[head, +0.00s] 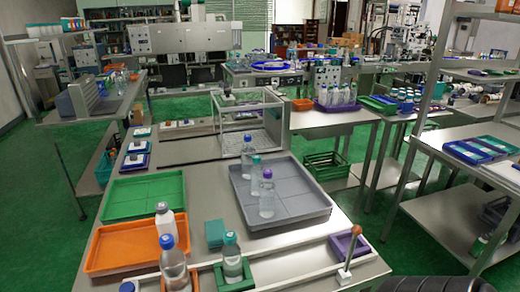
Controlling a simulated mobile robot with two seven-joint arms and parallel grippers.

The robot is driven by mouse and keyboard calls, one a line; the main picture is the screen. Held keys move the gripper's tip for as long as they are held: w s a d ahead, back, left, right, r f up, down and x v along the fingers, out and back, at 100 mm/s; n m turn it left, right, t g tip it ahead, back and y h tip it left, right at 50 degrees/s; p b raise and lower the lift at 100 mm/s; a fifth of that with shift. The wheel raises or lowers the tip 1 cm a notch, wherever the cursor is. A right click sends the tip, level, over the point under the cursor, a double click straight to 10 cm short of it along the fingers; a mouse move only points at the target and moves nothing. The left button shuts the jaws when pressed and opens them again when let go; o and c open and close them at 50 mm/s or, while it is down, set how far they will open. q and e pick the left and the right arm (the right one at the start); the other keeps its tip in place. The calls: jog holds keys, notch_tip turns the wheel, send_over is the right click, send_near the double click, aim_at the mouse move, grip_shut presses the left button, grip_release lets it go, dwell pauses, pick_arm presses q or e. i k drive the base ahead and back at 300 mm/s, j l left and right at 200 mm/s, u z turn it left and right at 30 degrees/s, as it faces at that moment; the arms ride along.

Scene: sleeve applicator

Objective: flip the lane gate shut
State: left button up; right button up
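A long lane with pale rails (293,243) runs across the front of the near table. A thin lever (350,250) with a reddish-brown knob stands near the lane's right end, on a small white base, leaning slightly right; it looks like the lane gate's handle. No gate plate can be made out. A clear blue-capped bottle (174,265) stands at the lane's left part. Neither gripper is in view. A dark ridged part at the bottom right corner may be mine.
A grey tray (310,205) holds several bottles. An orange tray (105,253) has a white bottle (167,222) at its right edge. A green tray (120,200) is empty. Teal blocks (215,233) and a purple tray (345,243) lie near the lane. A clear-walled frame (262,125) stands behind.

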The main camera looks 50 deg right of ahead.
aim_at(356, 230)
jog(key=z, duration=2.25)
